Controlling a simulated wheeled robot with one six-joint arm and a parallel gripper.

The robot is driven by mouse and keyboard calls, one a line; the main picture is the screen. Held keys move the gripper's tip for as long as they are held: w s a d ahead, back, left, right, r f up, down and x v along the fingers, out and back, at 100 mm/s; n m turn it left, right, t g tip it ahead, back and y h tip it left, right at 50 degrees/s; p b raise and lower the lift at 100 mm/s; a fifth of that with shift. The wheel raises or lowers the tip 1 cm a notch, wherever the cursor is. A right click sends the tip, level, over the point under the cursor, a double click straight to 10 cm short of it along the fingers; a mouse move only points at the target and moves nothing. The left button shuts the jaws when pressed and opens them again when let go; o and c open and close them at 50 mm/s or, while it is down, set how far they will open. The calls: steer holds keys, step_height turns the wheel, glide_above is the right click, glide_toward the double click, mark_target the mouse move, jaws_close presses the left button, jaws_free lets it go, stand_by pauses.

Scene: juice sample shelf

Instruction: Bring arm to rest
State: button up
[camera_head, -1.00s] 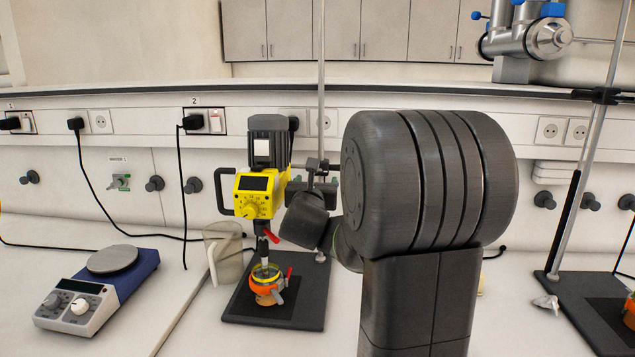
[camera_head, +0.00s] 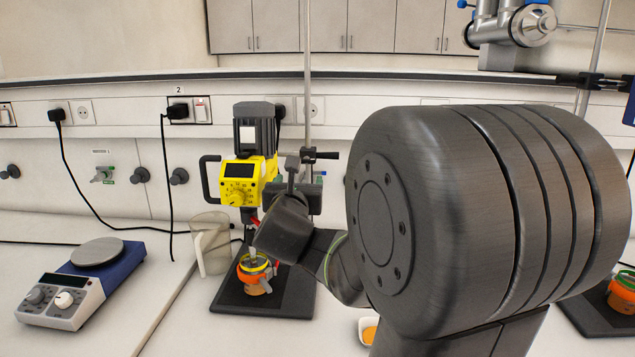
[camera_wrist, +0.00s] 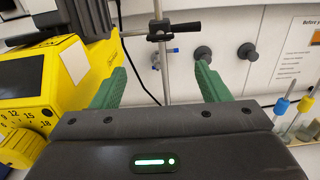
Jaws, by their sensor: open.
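My gripper (camera_wrist: 157,85) shows in the wrist view with its two green fingers wide apart and nothing between them. The clamp and the metal stand rod (camera_wrist: 158,50) lie beyond the fingers, and the yellow overhead stirrer (camera_wrist: 25,85) is close on the left. In the head view my dark arm fills the right middle, and its far end lies beside the stirrer (camera_head: 243,180). The gripper fingers are hidden there. I cannot tell whether the arm touches the stirrer.
A hotplate (camera_head: 78,280) stands at the left. A small dish with orange contents (camera_head: 368,330) lies near my arm. Another orange vessel (camera_head: 622,292) is at the right edge.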

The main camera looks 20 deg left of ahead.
steer(key=p+x, duration=0.3)
steer(key=x, duration=1)
steer(key=shift+w, duration=0.4)
steer(key=shift+s, duration=0.1)
steer(key=shift+s, duration=0.5)
steer(key=b, duration=0.3)
glide_toward(306, 161)
steer(key=p+x, duration=0.3)
steer(key=x, duration=0.6)
steer(key=shift+w+a+p, duration=0.1)
steer(key=shift+w+p, duration=0.2)
steer(key=shift+p, duration=0.7)
steer(key=shift+s+r+n+p, duration=0.15)
steer(key=shift+n+p, duration=0.35)
steer(key=shift+p, duration=0.75)
